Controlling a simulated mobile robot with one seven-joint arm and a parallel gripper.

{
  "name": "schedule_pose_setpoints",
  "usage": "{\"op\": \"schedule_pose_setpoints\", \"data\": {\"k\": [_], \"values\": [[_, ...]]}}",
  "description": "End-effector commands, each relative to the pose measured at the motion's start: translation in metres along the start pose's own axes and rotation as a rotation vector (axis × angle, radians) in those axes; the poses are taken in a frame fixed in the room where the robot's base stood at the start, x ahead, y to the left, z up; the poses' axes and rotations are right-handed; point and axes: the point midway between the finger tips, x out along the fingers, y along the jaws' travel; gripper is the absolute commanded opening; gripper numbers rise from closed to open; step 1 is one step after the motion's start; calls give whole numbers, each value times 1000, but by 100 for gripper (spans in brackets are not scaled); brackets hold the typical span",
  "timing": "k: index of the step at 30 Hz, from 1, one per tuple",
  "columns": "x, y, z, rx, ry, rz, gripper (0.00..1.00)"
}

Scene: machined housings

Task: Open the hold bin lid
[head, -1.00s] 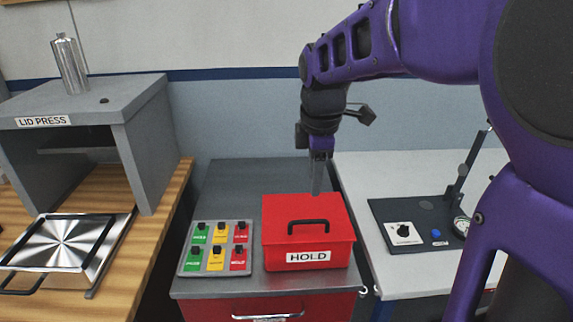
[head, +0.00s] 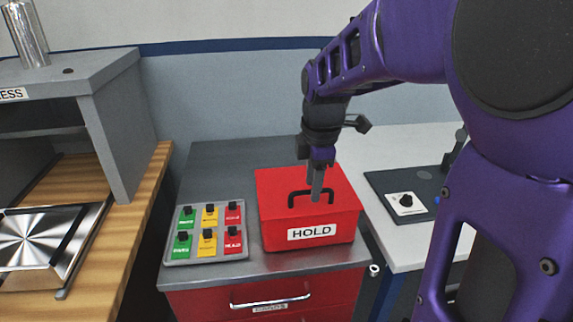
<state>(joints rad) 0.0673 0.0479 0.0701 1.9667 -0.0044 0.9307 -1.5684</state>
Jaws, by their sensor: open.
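The red hold bin (head: 275,233) stands on the grey cabinet top, with a white HOLD label on its front. Its red lid (head: 278,182) is shut and carries a black arched handle (head: 293,196). My gripper (head: 316,193) points down over the lid at the right part of the handle. Its fingers overlap the handle in the picture, and I cannot tell whether they touch or straddle it. The gripper is open, and nothing shows lifted in it.
A panel of green, yellow and red blocks with black knobs (head: 207,246) lies left of the bin. The lid press (head: 118,120) stands on the wooden bench at left. A dark gauge base (head: 385,186) is on the white table at right.

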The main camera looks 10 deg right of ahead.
Motion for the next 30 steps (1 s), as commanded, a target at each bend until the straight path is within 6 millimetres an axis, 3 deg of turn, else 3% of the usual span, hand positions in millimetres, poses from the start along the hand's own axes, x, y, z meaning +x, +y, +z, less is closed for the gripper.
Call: {"op": "schedule_pose_setpoints", "data": {"k": [10, 17, 18, 30], "values": [[2, 0, 1, -1, 0, 0, 43], [2, 0, 1, -1, 0, 0, 2], [2, 0, 1, -1, 0, 0, 0], [2, 0, 0, -1, 0, 0, 0]]}}
